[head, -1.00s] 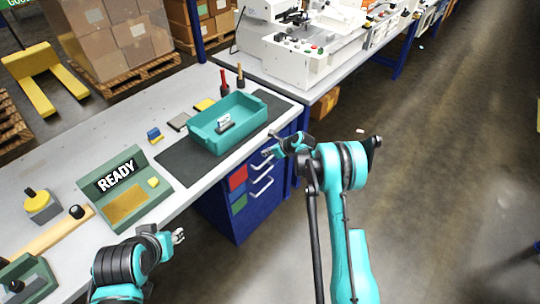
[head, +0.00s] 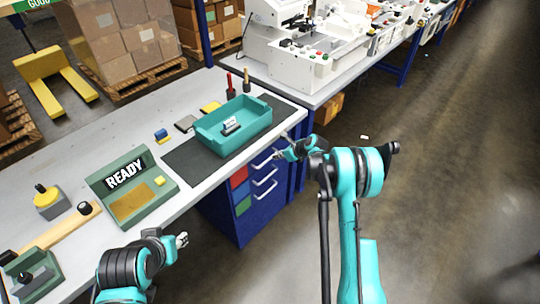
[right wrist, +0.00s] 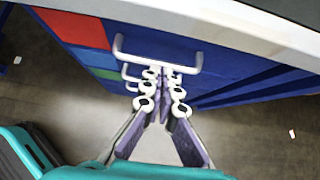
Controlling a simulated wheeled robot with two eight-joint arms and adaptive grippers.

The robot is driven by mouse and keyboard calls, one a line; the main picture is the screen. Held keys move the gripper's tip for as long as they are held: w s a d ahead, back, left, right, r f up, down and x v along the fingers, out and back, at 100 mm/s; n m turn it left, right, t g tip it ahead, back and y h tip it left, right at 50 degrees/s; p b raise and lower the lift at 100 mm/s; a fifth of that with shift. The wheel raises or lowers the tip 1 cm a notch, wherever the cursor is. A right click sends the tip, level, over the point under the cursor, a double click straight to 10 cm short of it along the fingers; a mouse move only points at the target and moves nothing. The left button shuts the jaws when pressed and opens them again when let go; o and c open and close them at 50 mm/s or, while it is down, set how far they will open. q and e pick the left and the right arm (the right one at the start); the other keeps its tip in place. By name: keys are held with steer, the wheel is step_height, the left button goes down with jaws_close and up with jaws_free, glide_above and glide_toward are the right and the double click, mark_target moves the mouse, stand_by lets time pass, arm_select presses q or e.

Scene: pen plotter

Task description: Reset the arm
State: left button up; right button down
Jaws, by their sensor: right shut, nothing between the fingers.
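My right gripper (head: 281,155) is shut and empty, in front of the blue drawer cabinet (head: 245,222) below the bench edge. The right wrist view shows its fingers (right wrist: 162,74) together, with a white drawer handle (right wrist: 158,58) behind them in the picture. I cannot tell whether they touch the handle. My right arm is bent at the elbow, over the floor to the right of the bench. My left gripper (head: 182,240) is small in the head view, beside the bench's front edge. I cannot tell whether its fingers are open or shut.
The bench (head: 95,142) carries a teal bin (head: 262,122) with a small item inside, on a dark mat (head: 188,160). A green READY panel (head: 155,203) and a yellow-topped block (head: 50,203) stand left. White machines (head: 300,65) stand behind. Floor at the right is clear.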

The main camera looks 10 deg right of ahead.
steer(key=s+r+n+h+p, duration=0.25)
steer(key=s+r+n, duration=1.05)
steer(key=s+r, duration=0.8)
steer(key=s+r+n+h, duration=0.2)
steer(key=s+n+h, duration=0.1)
steer(key=s+n, duration=1.2)
steer(key=s, duration=0.6)
steer(key=shift+s+d+r+b, duration=0.2)
steer(key=shift+s+r+b, duration=0.05)
steer(key=shift+r+b, duration=0.05)
